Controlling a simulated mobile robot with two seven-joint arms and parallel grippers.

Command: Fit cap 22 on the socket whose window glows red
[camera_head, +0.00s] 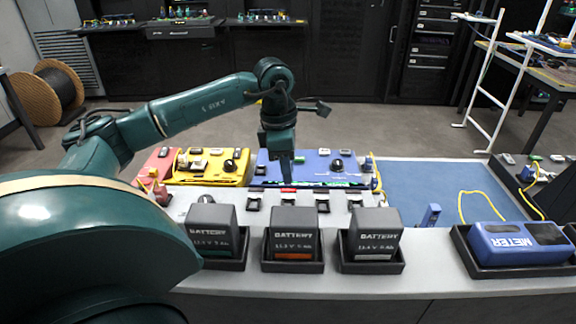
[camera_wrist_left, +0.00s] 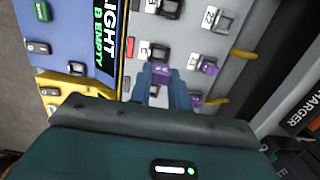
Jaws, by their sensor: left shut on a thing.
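My left gripper (camera_head: 286,180) reaches down over the grey socket strip in the head view. In the left wrist view, its two fingers (camera_wrist_left: 162,88) are shut on a purple cap (camera_wrist_left: 161,72); I cannot read a number on it. A red window (camera_wrist_left: 130,47) shows in the left wrist view, and also in the head view (camera_head: 288,190). A dark socket (camera_wrist_left: 158,51) lies in line with that window, close to the held cap; I cannot tell whether they touch. The number 22 is on a label (camera_wrist_left: 210,17) beside a grey-and-black holder (camera_wrist_left: 224,21). My right gripper is not in view.
Purple caps (camera_wrist_left: 207,66) stand near the fingers. A yellow panel (camera_head: 215,166) and a blue panel (camera_head: 325,166) lie behind the strip. Battery blocks (camera_head: 294,236) in black trays stand in front, with a blue meter (camera_head: 515,243) at right. The blue mat (camera_head: 430,180) has free room.

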